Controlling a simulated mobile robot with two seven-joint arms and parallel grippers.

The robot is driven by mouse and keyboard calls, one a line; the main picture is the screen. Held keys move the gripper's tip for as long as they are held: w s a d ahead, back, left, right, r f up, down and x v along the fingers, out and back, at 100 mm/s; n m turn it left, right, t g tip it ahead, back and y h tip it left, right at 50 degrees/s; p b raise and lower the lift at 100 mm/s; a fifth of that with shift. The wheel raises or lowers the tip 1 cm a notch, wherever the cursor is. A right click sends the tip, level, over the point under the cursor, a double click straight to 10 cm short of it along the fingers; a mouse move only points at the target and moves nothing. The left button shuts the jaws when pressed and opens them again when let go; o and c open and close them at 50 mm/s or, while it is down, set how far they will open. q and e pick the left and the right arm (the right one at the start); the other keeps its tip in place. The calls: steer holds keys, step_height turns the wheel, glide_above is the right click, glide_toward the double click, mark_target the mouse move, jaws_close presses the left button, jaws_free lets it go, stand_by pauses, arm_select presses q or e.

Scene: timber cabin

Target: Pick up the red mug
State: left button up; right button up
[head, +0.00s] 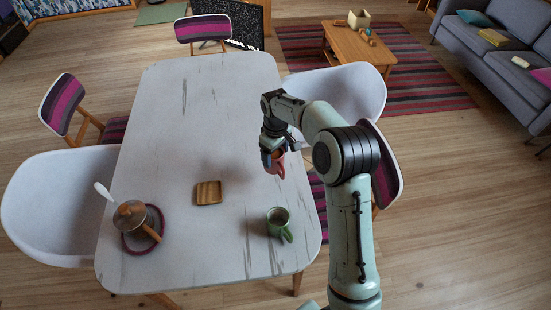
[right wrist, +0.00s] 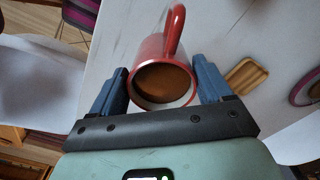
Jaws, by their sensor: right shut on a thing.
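The red mug (head: 277,169) is at the right side of the white table, below my right gripper (head: 271,157), which partly hides it. In the right wrist view the red mug (right wrist: 165,65) sits between the two blue fingers of my right gripper (right wrist: 162,86), with brown liquid inside and its handle pointing toward the top of the picture. The right gripper is shut on the mug. Whether the mug's base touches the table cannot be told. My left gripper is not in view.
On the white table (head: 190,120) are a green mug (head: 279,222), a small wooden tray (head: 208,193) and a pot (head: 133,218) with a wooden handle on a round mat. Chairs surround the table. The table's far half is clear.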

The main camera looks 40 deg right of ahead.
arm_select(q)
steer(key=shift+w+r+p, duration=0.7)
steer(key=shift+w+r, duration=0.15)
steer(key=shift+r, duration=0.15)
arm_select(e)
step_height(320, 180, up, 11)
steer(key=shift+r, duration=0.15)
